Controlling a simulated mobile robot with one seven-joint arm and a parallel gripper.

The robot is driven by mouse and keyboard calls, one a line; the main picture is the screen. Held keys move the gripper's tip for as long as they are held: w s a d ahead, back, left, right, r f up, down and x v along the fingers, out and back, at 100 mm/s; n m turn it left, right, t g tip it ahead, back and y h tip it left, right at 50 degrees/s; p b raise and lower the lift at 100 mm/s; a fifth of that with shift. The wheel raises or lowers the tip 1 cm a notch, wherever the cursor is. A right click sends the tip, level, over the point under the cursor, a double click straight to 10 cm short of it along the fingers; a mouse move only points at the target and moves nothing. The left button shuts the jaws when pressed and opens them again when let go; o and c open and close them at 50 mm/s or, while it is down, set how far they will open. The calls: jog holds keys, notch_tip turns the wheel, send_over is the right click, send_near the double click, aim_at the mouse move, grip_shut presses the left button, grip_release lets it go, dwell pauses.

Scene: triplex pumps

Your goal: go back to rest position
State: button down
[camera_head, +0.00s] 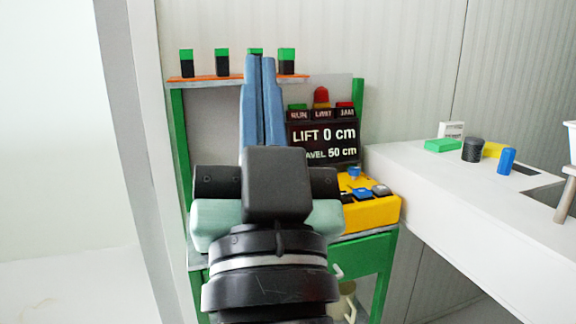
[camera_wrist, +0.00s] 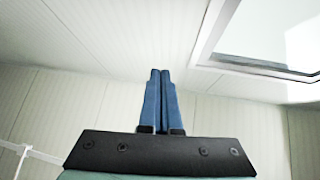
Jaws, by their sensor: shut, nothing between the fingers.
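My gripper (camera_head: 260,62) stands upright in the middle of the head view, its two blue fingers side by side and closed with nothing between them. In the wrist view the blue fingers (camera_wrist: 160,74) also meet at their tips and point at the pale wall and ceiling panels. The gripper and my wrist hide part of the green-framed stand behind them. No object is in the grip.
The green-framed stand (camera_head: 176,150) carries an orange shelf (camera_head: 208,78) with several black-and-green blocks, a dark display (camera_head: 322,142) reading "LIFT 0 cm", and a yellow control box (camera_head: 372,212). A white counter (camera_head: 450,190) at right holds small coloured items. A ceiling window (camera_wrist: 265,35) shows above.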

jog(key=s+d+r+t+h+p, duration=0.1)
jog(key=s+r+p, duration=0.1)
jog(key=r+p, duration=1)
jog(key=s+d+r+h+p, duration=0.1)
jog(key=s+r+p, duration=0.1)
jog(key=r+p, duration=1)
notch_tip(320, 180, up, 5)
jog(key=shift+s+t+h, duration=0.3)
jog(key=shift+t, duration=0.1)
